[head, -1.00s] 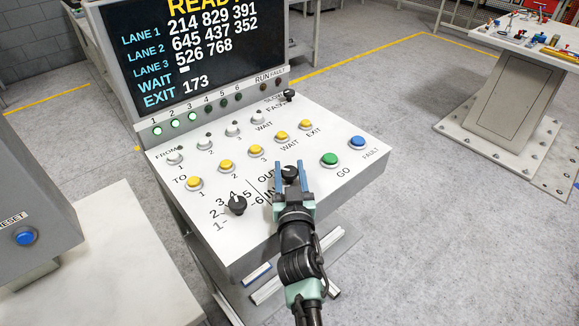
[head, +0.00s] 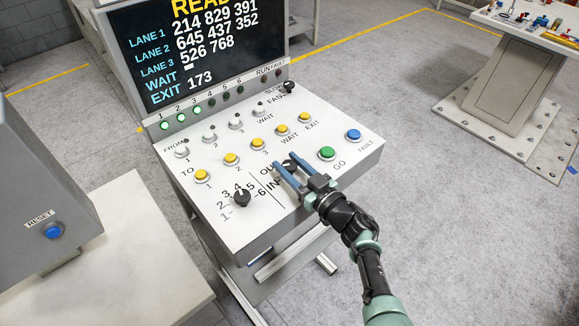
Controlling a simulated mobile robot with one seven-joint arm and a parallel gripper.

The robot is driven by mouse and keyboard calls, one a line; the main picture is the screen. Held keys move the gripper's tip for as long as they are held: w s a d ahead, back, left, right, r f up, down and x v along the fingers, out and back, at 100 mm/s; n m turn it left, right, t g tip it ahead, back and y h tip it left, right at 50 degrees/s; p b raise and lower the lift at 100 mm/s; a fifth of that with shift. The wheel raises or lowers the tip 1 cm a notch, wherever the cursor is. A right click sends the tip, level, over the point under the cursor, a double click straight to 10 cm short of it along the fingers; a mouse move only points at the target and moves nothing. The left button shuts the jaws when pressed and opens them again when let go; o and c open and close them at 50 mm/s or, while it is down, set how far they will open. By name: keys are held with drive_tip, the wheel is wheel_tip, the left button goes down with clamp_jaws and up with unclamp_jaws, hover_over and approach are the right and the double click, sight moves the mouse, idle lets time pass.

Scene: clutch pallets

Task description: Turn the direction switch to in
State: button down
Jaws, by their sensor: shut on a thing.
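The direction switch (head: 284,167) is a black knob on the sloped white panel, right of the labels OUT and IN. My gripper (head: 284,162) reaches it from the lower right. Its two blue fingers lie on either side of the knob and are shut on it. The fingers hide much of the knob, so I cannot tell which label its pointer faces. The OUT label is partly covered by a finger; IN shows just left of the fingers.
A black numbered dial (head: 241,197) sits left of the switch. The yellow buttons (head: 258,144), green GO button (head: 327,153) and blue FAULT button (head: 353,135) are close around. The screen (head: 195,45) stands behind. A grey box with a blue RESET button (head: 53,230) is at left.

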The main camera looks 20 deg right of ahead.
drive_tip(key=n+y+b, duration=0.1)
drive_tip(key=b, duration=0.1)
drive_tip(key=n+g+y+b, duration=0.1)
drive_tip(key=y+b, duration=0.1)
drive_tip(key=b, duration=0.1)
drive_tip(key=f+n+g+y+b, duration=0.1)
drive_tip(key=y+b, duration=0.1)
drive_tip(key=b, duration=0.1)
drive_tip(key=shift+n, duration=0.3)
drive_tip(key=g+y+b, duration=0.1)
drive_tip(key=b, duration=0.1)
drive_tip(key=shift+r+n+b, duration=0.1)
drive_tip(key=shift+n+b, duration=0.3)
drive_tip(key=shift+r+g+y+b, duration=0.1)
drive_tip(key=shift+g+y+b, duration=0.2)
drive_tip(key=shift+b, duration=0.45)
drive_tip(key=shift+r+n+b, duration=0.25)
drive_tip(key=shift+n+b, duration=0.15)
drive_tip(key=shift+b, duration=0.05)
drive_tip(key=shift+c, duration=1.9)
unclamp_jaws()
drive_tip(key=v, duration=1.3)
drive_tip(key=shift+w, duration=0.2)
